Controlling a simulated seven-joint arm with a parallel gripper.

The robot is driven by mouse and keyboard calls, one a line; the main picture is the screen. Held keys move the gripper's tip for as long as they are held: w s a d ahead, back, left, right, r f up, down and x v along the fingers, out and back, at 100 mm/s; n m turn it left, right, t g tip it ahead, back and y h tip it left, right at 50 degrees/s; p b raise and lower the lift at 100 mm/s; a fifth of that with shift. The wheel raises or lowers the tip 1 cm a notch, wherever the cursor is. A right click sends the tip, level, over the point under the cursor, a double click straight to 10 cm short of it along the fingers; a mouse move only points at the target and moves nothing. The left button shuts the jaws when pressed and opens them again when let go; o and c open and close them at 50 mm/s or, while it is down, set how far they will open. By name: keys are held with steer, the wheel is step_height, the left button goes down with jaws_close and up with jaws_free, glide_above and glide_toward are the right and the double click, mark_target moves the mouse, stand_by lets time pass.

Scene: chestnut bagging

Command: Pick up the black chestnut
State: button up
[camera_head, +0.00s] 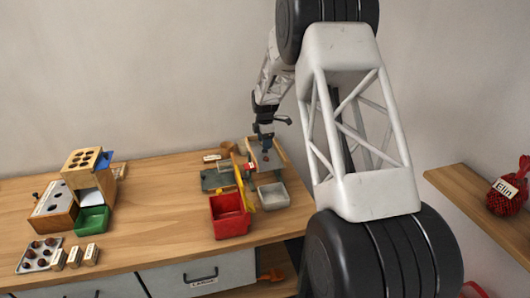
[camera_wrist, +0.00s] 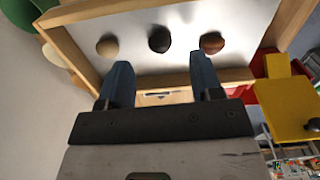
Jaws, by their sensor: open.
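The black chestnut (camera_wrist: 160,39) lies on the pale floor of a wooden-framed tray (camera_wrist: 84,12) in the wrist view. A beige chestnut (camera_wrist: 107,46) is to its left and a reddish-brown chestnut (camera_wrist: 212,42) to its right, all apart in a row. My gripper (camera_wrist: 160,66) is open and empty. Its two blue fingers point toward the row, with the black chestnut lined up between them and beyond the tips. In the head view my gripper (camera_head: 265,146) hangs over the wooden tray (camera_head: 281,152) at the back right of the table; the black chestnut cannot be made out there.
A red bin (camera_head: 229,216), a grey bin (camera_head: 273,196) and a yellow part (camera_head: 243,188) stand in front of the tray. A green bin (camera_head: 92,220) and wooden boxes (camera_head: 54,208) are at the left. The middle of the table (camera_head: 160,210) is clear.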

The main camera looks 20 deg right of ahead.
steer(key=shift+f, duration=1.75)
steer(key=c, duration=1)
